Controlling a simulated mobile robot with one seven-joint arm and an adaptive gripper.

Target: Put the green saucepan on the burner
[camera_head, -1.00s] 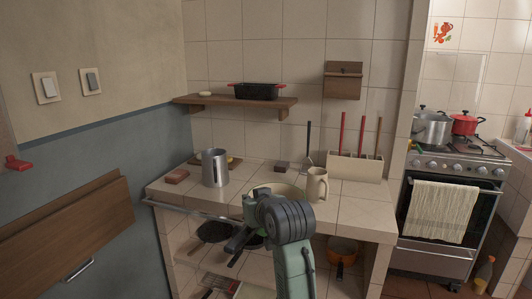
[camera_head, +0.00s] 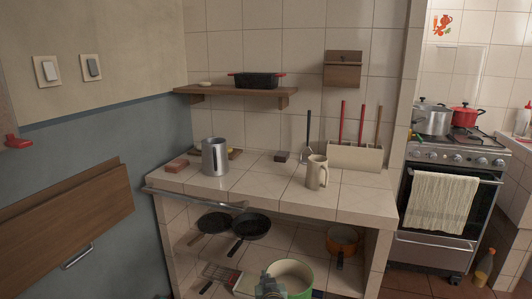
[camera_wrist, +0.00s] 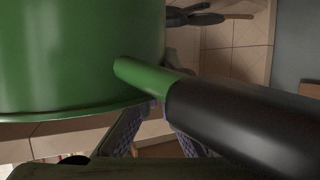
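The green saucepan (camera_head: 307,275), with a cream inside, is at the bottom of the head view, in front of the counter. In the wrist view its green side (camera_wrist: 80,60) fills the upper left, and its black-ended handle (camera_wrist: 235,118) runs to the lower right. My gripper (camera_head: 270,290) shows only in part in the head view. In the wrist view its textured fingers (camera_wrist: 155,138) are at the handle and look closed on it; the handle hides part of the grip. The stove burner (camera_head: 468,150) is on the stove top at the right.
A grey pot (camera_head: 432,122) and a red pot (camera_head: 465,116) stand on the stove (camera_head: 455,160). The tiled counter (camera_head: 265,190) holds a metal mug (camera_head: 215,157) and a beige jug (camera_head: 316,173). Pans (camera_head: 252,226) lie on the lower shelf. A wall edge (camera_head: 405,100) separates counter and stove.

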